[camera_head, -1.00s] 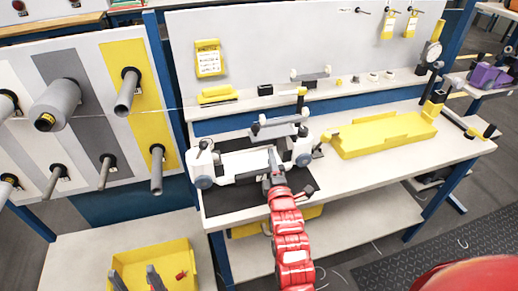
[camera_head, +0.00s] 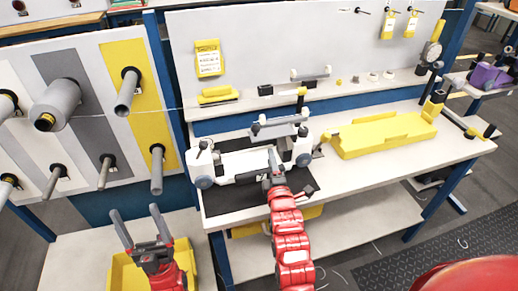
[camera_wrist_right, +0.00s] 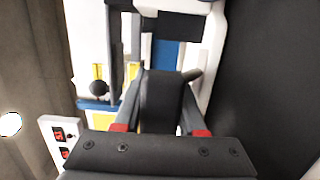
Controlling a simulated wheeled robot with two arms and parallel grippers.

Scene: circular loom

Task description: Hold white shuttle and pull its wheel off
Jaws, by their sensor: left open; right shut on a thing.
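The white shuttle (camera_head: 243,165) lies on the workbench in the head view, with a grey-blue wheel (camera_head: 204,182) at its left end and another wheel (camera_head: 304,159) at its right end. My right gripper (camera_head: 272,158) is at the shuttle's front edge, right of its middle. In the right wrist view, its fingers are shut on an upright dark part (camera_wrist_right: 160,100) in front of the white shuttle body (camera_wrist_right: 88,45). I cannot tell exactly which part this is. My left gripper (camera_head: 134,210) is open and empty, low at the left and well apart from the shuttle.
A yellow bin (camera_head: 120,272) stands beneath my left gripper. A panel with spools (camera_head: 58,102) stands at the left. A yellow tray (camera_head: 385,135) lies right of the shuttle. A grey bar fixture (camera_head: 278,128) stands just behind the shuttle. The lower shelf (camera_head: 370,220) has clear room.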

